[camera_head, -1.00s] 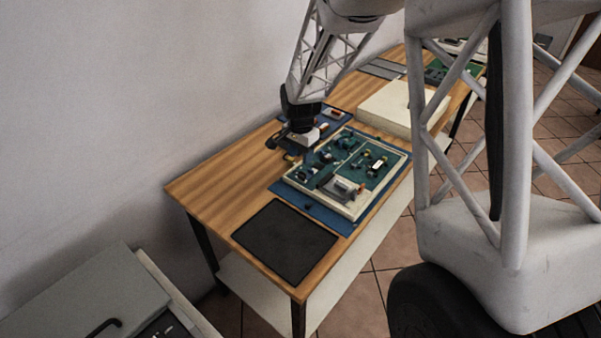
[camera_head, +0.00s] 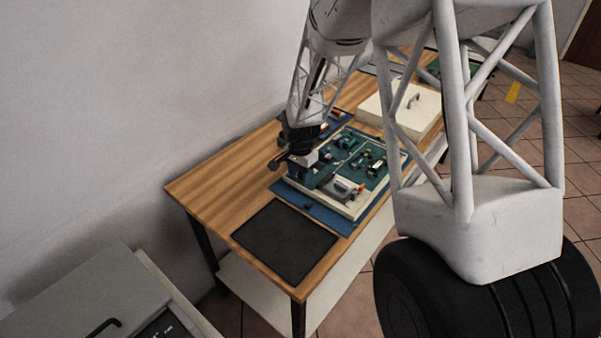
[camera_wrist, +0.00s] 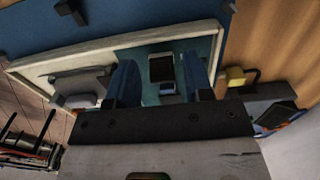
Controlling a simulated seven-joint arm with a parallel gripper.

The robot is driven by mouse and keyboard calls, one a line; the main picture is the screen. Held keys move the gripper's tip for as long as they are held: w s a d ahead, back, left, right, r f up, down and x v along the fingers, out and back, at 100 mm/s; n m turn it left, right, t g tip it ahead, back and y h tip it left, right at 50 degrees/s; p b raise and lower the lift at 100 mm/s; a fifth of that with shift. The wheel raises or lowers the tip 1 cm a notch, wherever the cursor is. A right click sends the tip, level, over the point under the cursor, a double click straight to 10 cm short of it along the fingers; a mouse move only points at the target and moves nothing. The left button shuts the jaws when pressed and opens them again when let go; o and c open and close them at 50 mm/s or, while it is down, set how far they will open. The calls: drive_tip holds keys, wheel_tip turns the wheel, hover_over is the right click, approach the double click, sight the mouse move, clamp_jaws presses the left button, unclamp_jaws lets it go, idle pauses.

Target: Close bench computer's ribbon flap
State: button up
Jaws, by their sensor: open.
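The bench computer (camera_head: 352,207) is a shallow cream tray with green boards and small parts, lying on a blue mat. My gripper (camera_head: 301,174) is over its left edge in the head view and hides that part of the boards. In the wrist view, my gripper (camera_wrist: 159,66) shows two blue fingers, spread apart. A dark square piece (camera_wrist: 162,68) with a pale end shows between them, without visible contact. I cannot tell whether it is the ribbon flap. The cream tray wall (camera_wrist: 110,43) crosses the wrist view behind the fingers.
A black mat (camera_head: 285,240) lies at the table's near end. A cream box with a handle (camera_head: 400,108) stands behind the bench computer. A small yellow part (camera_wrist: 236,77) is right of the fingers in the wrist view. Bare wood (camera_head: 225,180) is clear at left.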

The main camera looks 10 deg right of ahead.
drive_tip(key=shift+c, duration=0.5)
drive_tip(key=c, duration=0.7)
drive_tip(key=shift+w+d+g+y, duration=0.25)
drive_tip(key=shift+g+y, duration=0.55)
drive_tip(key=shift+w+d+g+y, duration=0.25)
drive_tip(key=shift+g+y, duration=0.55)
drive_tip(key=shift+w+d+f+g+y, duration=0.15)
drive_tip(key=shift+w+g+y, duration=0.05)
drive_tip(key=shift+g+y, duration=0.4)
drive_tip(key=shift+w+d+f+g+y, duration=0.1)
drive_tip(key=shift+w+d+g+y, duration=0.05)
drive_tip(key=shift+g+y, duration=0.45)
drive_tip(key=o, duration=0.8)
